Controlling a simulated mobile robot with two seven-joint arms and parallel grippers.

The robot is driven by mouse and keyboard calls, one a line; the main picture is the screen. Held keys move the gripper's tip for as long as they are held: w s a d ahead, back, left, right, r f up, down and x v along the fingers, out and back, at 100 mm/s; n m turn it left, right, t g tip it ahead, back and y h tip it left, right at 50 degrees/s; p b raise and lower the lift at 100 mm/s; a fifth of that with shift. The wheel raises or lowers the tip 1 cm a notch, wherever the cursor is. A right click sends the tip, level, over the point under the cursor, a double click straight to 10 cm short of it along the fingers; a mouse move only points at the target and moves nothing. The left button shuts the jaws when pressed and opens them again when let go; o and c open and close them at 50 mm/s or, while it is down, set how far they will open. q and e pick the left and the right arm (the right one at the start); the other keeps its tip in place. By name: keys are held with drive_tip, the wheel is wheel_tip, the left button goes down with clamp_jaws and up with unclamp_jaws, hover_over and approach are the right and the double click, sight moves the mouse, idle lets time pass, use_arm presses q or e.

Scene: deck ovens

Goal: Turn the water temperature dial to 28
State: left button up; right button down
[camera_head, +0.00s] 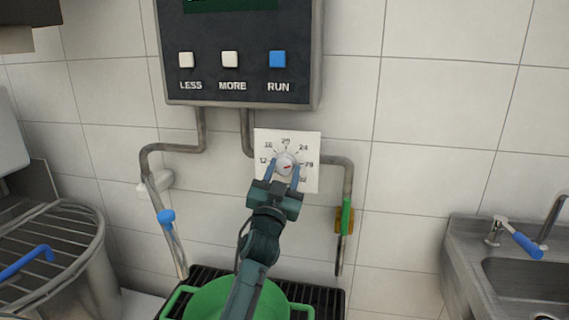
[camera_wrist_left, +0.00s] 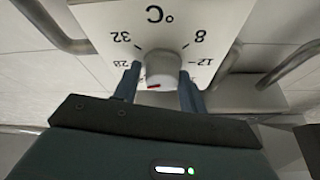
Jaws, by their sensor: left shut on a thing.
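The water temperature dial is a round pale knob (camera_head: 285,160) with a red mark, on a white square plate (camera_head: 309,139) printed with temperature numbers. My left gripper (camera_head: 286,168) comes up from below, with one blue finger on each side of the knob, shut on it. In the left wrist view the plate (camera_wrist_left: 222,15) appears upside down, and the knob (camera_wrist_left: 161,66) sits between the fingertips (camera_wrist_left: 159,84). In the head view the red mark slants to the right, roughly toward the 24–28 side; its exact reading is unclear. My right gripper is not in view.
A control box (camera_head: 240,65) with LESS, MORE and RUN buttons hangs above the plate. Pipes run beside it, with a blue-handled valve (camera_head: 166,217) and a green handle (camera_head: 346,216). A green pot (camera_head: 188,301) stands below. A sink (camera_head: 520,285) is at right.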

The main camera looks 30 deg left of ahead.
use_arm(q)
drive_tip(key=m, duration=0.1)
drive_tip(key=m+h+p, duration=0.1)
drive_tip(key=m+p, duration=0.1)
drive_tip(key=m, duration=0.1)
drive_tip(key=shift+a+r+h, duration=0.35)
drive_tip(key=shift+h, duration=0.05)
drive_tip(key=shift+m+h+p, duration=0.4)
drive_tip(key=shift+m+p, duration=0.2)
drive_tip(key=shift+m, duration=0.3)
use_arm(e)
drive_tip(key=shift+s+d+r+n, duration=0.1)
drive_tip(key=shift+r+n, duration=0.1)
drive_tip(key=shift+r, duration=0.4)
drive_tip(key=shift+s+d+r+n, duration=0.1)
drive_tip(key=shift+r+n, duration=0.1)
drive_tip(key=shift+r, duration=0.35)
use_arm(q)
drive_tip(key=o, duration=0.9)
drive_tip(key=shift+f, duration=0.1)
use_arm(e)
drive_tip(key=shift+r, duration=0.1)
use_arm(q)
drive_tip(key=shift+f, duration=0.1)
